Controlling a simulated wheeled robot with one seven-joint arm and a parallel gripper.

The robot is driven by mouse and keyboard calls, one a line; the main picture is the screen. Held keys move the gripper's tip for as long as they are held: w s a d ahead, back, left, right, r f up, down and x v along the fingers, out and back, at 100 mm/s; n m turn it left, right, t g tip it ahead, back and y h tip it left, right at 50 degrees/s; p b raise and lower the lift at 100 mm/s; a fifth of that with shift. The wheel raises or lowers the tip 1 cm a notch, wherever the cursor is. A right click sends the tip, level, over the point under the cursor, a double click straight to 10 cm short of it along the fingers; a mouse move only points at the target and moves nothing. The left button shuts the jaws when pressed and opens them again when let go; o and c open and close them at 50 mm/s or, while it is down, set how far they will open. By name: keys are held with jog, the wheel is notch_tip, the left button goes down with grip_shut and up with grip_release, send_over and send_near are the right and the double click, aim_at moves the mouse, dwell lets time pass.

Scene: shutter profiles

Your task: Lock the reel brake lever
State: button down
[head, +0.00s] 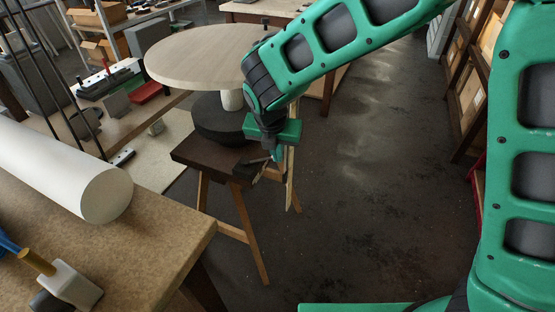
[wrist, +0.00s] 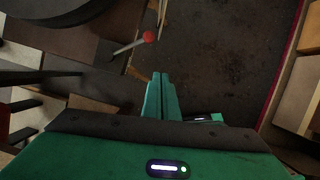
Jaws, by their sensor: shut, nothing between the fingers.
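The reel is a round pale wooden disc (head: 205,55) on a dark round base (head: 215,120), on a dark wooden stand (head: 195,152). The brake lever is a thin grey rod with a red ball knob (wrist: 149,37), jutting right from the stand's edge in the wrist view. The knob cannot be made out in the head view, where my arm and gripper cover that spot. My gripper (wrist: 160,77) is shut and empty. In the wrist view its tips lie just below the knob, with a gap in the picture; the depth between them is unclear.
A workbench (head: 160,215) at the lower left holds a white roll (head: 105,192) and a small white block tool (head: 72,285). Shelving with boxes (head: 490,40) stands at the right. The dark floor (head: 370,180) between is clear.

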jog(key=shift+v, duration=1.1)
jog(key=shift+d, duration=0.25)
jog(key=s+d+r+m+g, duration=0.1)
jog(key=s+d+r+m, duration=0.1)
jog(key=d+m, duration=0.6)
jog(key=s+d+r+m+h, duration=0.15)
jog(key=d+m, duration=0.35)
jog(key=d, duration=0.7)
jog(key=s+d+r+m+g+y, duration=0.1)
jog(key=s+d+r+m, duration=0.15)
jog(key=d+m, duration=0.55)
jog(key=s+d+m+g, duration=0.1)
jog(key=s+d+m, duration=0.6)
jog(key=s+m, duration=0.2)
jog(key=s+d+r+m+y, duration=0.1)
jog(key=s+d+m, duration=0.6)
jog(key=s+m, duration=0.3)
jog(key=shift+s+d+g, duration=0.2)
jog(key=shift+s+g, duration=0.2)
jog(key=shift+s, duration=0.7)
